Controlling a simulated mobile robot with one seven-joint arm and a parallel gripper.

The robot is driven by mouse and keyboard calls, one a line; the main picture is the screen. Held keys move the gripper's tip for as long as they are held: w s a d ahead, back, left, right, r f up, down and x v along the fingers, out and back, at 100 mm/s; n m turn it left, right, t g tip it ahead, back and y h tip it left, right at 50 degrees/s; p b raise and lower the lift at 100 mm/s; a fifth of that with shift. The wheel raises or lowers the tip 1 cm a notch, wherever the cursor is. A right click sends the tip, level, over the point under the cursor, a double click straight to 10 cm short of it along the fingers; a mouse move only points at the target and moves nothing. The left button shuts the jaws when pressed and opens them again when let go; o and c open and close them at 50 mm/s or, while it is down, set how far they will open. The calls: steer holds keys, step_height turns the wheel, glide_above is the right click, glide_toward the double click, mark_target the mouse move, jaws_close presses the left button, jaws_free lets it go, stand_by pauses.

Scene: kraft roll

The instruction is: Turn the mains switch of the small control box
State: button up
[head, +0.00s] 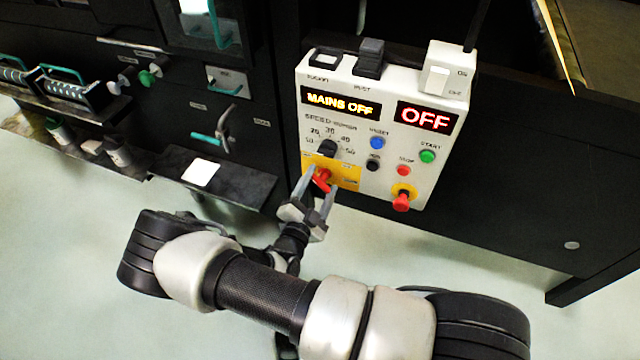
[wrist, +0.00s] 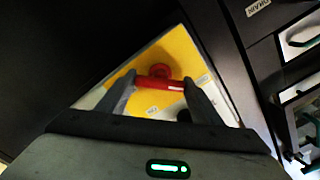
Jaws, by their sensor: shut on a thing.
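The small control box (head: 436,101) is white and hangs on the front of the dark machine. Its displays read "MAINS OFF" (head: 341,103) and "OFF" (head: 426,117). The red mains switch (head: 322,179) sits on a yellow plate (head: 348,176) at the box's lower left. My gripper (head: 319,187) has its fingers on either side of the red handle. In the wrist view the red switch handle (wrist: 158,83) lies crosswise between the two fingertips (wrist: 157,90), which are shut on it. The plate's markings are too small or covered to read.
A black speed knob (head: 327,147) is just above the switch. A red emergency-type knob (head: 402,199) sticks out at lower right, near green, blue and red buttons. A lever with a teal handle (head: 206,138) and a dark shelf (head: 225,183) are left of the box.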

steer(key=o, duration=1.1)
steer(key=shift+c, duration=0.2)
steer(key=shift+s, duration=0.1)
steer(key=p+v, duration=0.1)
steer(key=v, duration=1.6)
steer(key=shift+s, duration=0.15)
